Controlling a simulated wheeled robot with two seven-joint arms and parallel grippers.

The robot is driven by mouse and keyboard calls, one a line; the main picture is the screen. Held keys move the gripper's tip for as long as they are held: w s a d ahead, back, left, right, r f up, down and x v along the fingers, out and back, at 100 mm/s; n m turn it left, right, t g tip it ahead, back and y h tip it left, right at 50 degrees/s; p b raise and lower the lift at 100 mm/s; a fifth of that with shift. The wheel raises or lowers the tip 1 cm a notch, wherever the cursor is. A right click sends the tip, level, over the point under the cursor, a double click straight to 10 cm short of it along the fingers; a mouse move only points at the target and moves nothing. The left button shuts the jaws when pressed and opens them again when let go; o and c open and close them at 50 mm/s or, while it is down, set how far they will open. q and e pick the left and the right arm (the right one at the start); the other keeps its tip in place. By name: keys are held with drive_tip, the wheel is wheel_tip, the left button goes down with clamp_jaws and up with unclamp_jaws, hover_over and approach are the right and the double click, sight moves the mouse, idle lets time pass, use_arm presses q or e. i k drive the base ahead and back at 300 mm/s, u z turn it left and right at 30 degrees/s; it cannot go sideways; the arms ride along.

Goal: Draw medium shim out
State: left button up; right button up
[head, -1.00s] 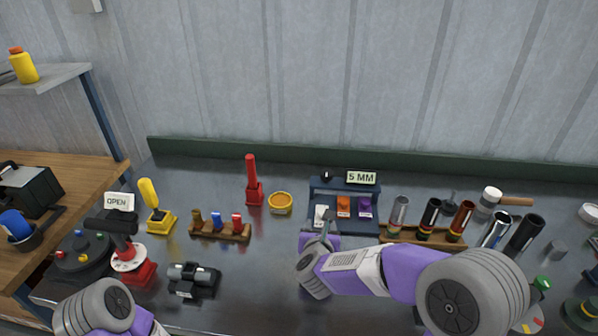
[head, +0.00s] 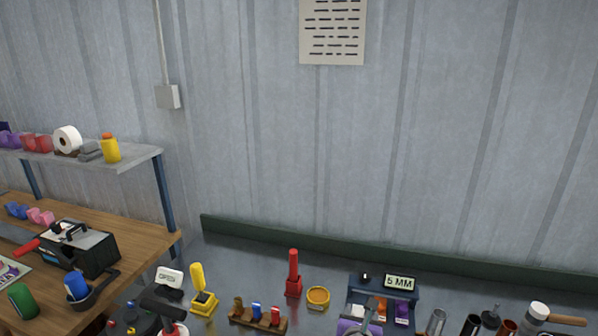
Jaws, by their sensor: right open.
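The dark blue shim rack (head: 357,281) with a "5 MM" sign (head: 399,283) stands at the lower right, partly cut off by the bottom edge. Which one is the medium shim cannot be told from the picture. My left gripper is out of view.
A yellow tub (head: 318,297), a red upright tool (head: 293,273) and a small wooden rack (head: 258,318) stand left of the shim rack. Metal tubes (head: 437,322) and a mallet (head: 540,311) stand to its right. A green ledge (head: 300,241) runs behind.

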sight(381, 310)
drive_tip(key=k, duration=0.95)
